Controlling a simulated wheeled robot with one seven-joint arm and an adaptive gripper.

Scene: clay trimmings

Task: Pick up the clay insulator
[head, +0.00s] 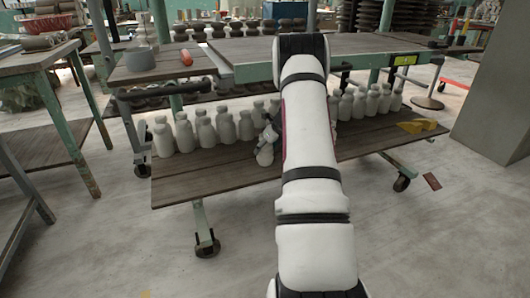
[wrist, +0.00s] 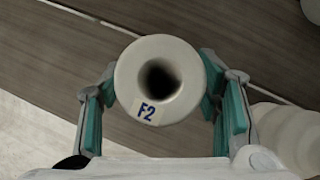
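A pale clay insulator (wrist: 185,70) with a dark round hole in its top is between my gripper's fingers in the wrist view. A small sticker with blue writing is on its rim. My gripper (wrist: 160,80) has one teal-padded finger on each side, close beside the rim. I cannot tell whether the pads touch it, since the rim hides part of the tips. In the head view, my gripper (head: 269,136) is low over the trolley's lower shelf, and the insulator (head: 265,156) is beneath it, near the front of the row.
Several similar bottle-shaped insulators (head: 206,132) stand in rows on the wooden lower shelf (head: 200,181), left and right of my arm. Another pale one (wrist: 296,138) is close to the right finger. The upper tabletop (head: 240,53) overhangs behind. A yellow object (head: 415,126) lies at the shelf's right end.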

